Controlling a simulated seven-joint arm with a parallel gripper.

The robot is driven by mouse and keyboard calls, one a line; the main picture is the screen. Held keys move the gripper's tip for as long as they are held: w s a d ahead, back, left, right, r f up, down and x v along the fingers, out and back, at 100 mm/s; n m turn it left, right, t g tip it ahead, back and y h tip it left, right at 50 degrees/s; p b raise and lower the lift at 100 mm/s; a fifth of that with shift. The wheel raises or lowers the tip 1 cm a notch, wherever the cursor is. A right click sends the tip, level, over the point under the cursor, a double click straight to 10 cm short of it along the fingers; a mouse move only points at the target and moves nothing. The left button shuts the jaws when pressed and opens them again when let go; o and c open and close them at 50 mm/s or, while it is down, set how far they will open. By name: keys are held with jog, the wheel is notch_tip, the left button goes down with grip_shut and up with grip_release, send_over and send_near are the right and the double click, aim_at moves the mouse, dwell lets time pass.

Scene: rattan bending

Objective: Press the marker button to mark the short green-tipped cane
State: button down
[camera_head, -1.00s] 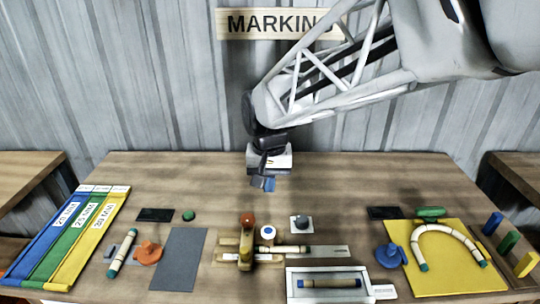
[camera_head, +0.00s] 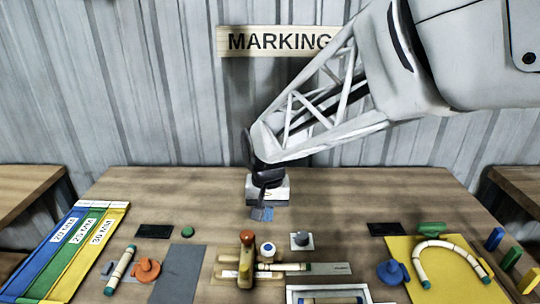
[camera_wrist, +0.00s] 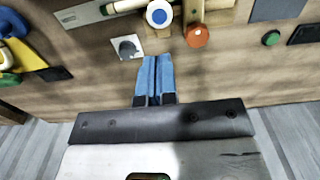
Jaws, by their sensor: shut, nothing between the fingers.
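A short cream cane with a green tip (camera_head: 290,267) lies in the wooden fixture at the front middle of the table. A round white button with a blue centre (camera_head: 267,250) stands just behind it; it also shows in the wrist view (camera_wrist: 159,16). An orange-red knob (camera_head: 247,237) tops the wooden clamp left of the button. Which of these is the marker button, I cannot tell for sure. My gripper (camera_head: 262,214) is shut and empty, its blue fingertips (camera_wrist: 155,60) pointing down behind the fixture, apart from the button and knob.
A grey knob on a white plate (camera_head: 302,240) stands right of the button. A loose cane (camera_head: 120,268) and an orange piece (camera_head: 146,269) lie at left. A bent cane (camera_head: 440,243) lies on a yellow board (camera_head: 400,250) at right.

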aim_at(268, 248)
notch_tip(268, 248, down, 10)
dwell(0.5)
jog(key=shift+s+f, duration=0.1)
jog(key=shift+f, duration=1.25)
notch_tip(268, 248, up, 15)
jog(key=shift+d, duration=0.1)
dwell(0.8)
